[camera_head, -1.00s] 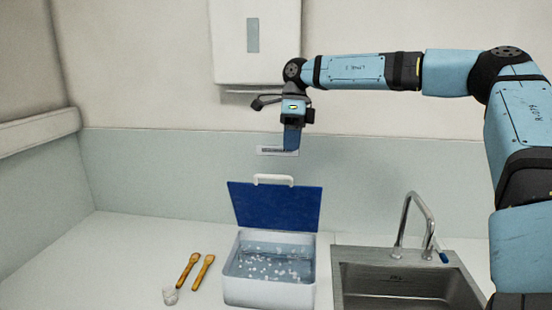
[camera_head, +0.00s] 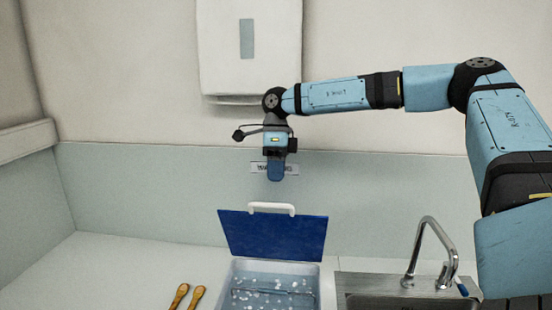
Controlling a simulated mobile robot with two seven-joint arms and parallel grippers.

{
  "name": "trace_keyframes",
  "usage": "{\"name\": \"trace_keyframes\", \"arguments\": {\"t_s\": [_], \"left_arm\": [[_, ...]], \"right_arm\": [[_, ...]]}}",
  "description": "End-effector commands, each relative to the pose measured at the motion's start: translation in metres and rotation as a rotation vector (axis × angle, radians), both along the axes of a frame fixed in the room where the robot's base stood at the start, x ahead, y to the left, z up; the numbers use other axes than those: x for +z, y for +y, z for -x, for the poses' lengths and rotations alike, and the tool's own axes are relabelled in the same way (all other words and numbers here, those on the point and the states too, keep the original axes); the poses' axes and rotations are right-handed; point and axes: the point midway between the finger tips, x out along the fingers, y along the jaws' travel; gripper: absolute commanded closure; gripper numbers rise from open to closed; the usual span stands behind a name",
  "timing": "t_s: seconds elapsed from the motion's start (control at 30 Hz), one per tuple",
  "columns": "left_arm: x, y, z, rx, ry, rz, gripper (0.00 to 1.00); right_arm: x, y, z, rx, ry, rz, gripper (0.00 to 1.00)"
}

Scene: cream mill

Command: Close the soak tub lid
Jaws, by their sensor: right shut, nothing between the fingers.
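The soak tub (camera_head: 327,283) is a white box of bubbly water on the counter, cut off by the lower edge of the view. A utensil-like thing lies in the water. Its blue lid (camera_head: 272,236) stands open, raised at the back of the tub, with a white handle (camera_head: 271,207) along its top edge. My right gripper (camera_head: 275,178) is shut and empty. It points down above the lid handle, in front of the wall label, with a gap between fingertips and handle. My left gripper is not in view.
A steel sink (camera_head: 390,291) with a curved tap (camera_head: 428,235) is right of the tub. A white dispenser (camera_head: 247,65) hangs on the wall above.

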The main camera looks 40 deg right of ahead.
Motion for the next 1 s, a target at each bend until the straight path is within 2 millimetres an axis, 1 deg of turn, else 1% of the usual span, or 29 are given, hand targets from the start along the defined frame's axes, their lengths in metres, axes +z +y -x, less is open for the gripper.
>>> {"name": "trace_keyframes", "arguments": {"t_s": [0.03, 0.13, 0.23, 0.33, 0.47, 0.83, 1.0], "left_arm": [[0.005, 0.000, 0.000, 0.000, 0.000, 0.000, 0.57], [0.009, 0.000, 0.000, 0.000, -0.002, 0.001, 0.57], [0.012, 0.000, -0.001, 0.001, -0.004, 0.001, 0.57], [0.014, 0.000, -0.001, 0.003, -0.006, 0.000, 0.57], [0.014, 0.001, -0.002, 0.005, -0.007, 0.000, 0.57], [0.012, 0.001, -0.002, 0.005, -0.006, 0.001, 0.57], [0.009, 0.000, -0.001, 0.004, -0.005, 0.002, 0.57]], "right_arm": [[-0.008, 0.002, 0.002, 0.001, 0.005, -0.001, 1.00], [-0.024, 0.006, 0.006, 0.000, 0.005, -0.001, 1.00], [-0.036, 0.009, 0.007, 0.001, 0.003, 0.000, 1.00], [-0.043, 0.011, 0.009, 0.000, 0.001, -0.001, 1.00], [-0.048, 0.011, 0.009, -0.001, 0.000, 0.000, 1.00], [-0.048, 0.011, 0.010, -0.001, -0.001, 0.002, 1.00], [-0.050, 0.007, 0.012, -0.002, -0.010, 0.013, 1.00]]}}
